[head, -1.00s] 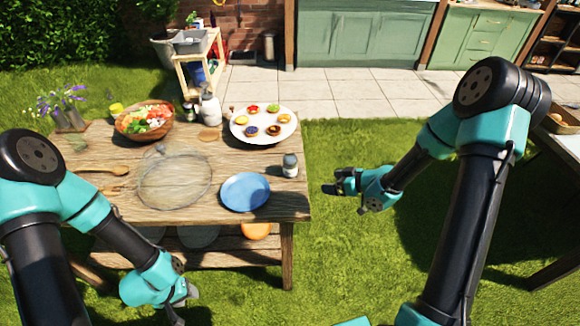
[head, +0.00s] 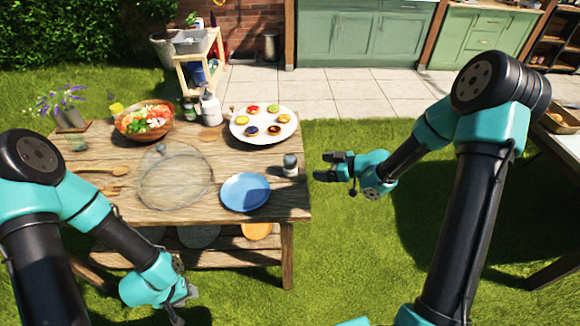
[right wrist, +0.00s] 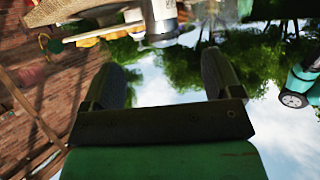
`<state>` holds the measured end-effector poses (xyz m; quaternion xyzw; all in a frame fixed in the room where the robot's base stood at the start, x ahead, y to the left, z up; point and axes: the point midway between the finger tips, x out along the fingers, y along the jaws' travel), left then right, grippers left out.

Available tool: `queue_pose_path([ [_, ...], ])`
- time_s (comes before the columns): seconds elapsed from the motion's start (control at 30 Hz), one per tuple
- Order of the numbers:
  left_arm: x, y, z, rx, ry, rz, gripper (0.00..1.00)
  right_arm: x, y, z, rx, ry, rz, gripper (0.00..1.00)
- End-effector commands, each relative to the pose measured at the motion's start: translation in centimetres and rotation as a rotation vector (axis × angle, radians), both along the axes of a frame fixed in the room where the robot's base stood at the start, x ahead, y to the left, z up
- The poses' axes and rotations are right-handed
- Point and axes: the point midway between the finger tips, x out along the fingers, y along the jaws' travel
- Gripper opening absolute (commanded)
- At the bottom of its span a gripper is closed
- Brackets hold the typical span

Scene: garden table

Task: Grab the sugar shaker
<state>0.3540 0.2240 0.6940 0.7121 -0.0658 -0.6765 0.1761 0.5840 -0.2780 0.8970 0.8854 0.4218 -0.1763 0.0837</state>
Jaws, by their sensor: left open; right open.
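The sugar shaker (head: 290,165), a small clear jar with a metal part, stands upright on the right edge of the wooden table. In the right wrist view it (right wrist: 160,18) shows at the top, just beyond the fingers. My right gripper (head: 322,167) is open, just to the right of the shaker, with its fingers pointing at it and a small gap between. The right fingers (right wrist: 165,72) also show apart and empty in the right wrist view. My left gripper (head: 186,303) is low in front of the table, open and away from the shaker.
On the wooden table (head: 225,205) are a blue plate (head: 245,192), a mesh dome (head: 173,178), a white plate of small tarts (head: 263,124), a salad bowl (head: 143,121) and a white bottle (head: 210,106). Open grass lies right of the table.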

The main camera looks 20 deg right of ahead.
Motion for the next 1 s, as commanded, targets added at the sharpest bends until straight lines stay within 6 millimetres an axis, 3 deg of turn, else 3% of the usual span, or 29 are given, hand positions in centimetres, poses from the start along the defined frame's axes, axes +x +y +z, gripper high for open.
queue_pose_path([
  [0.43,0.0,0.0,0.0,0.000,0.000,0.000,0.43,4.2,5.3,-2.8,0.000,0.000,0.001,0.84],
  [1.0,0.0,0.0,0.0,0.000,0.000,0.000,0.43,5.2,6.4,-3.4,0.000,0.000,0.001,0.84],
])
